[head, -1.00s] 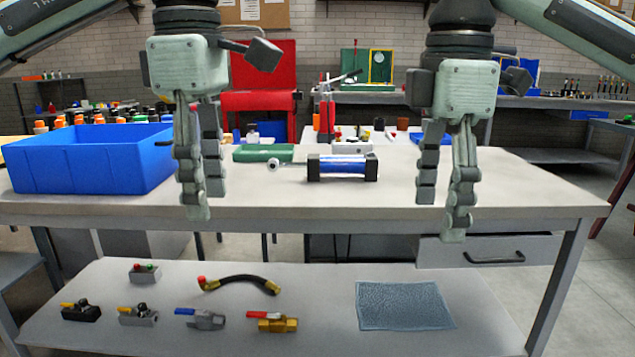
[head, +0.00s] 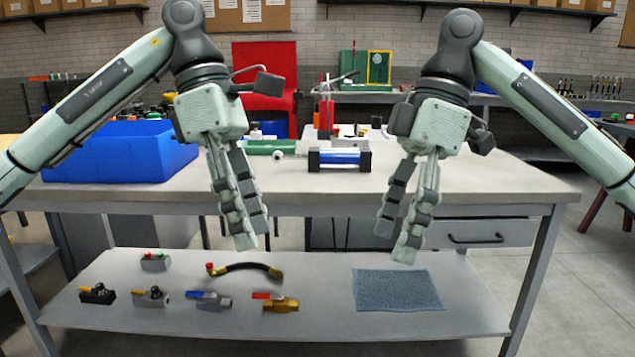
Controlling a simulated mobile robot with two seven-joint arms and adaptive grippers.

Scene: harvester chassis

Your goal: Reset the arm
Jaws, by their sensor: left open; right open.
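My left gripper (head: 252,232) hangs in front of the workbench (head: 480,192), with its fingers pointing down and slightly to the right. It is open and empty. My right gripper (head: 395,245) hangs to its right, with its fingers pointing down and slightly to the left. It is also open and empty. Both arms come in from the sides of the view. A blue cylinder with black end caps (head: 338,158) lies on the bench between and behind the two grippers.
A blue bin (head: 110,160) stands on the bench at left. The lower shelf (head: 200,325) holds several valves, including a brass one with a red handle (head: 280,304), a black hose (head: 245,267), a small button box (head: 155,261) and a grey-blue cloth (head: 398,290). A drawer (head: 485,234) is closed at right.

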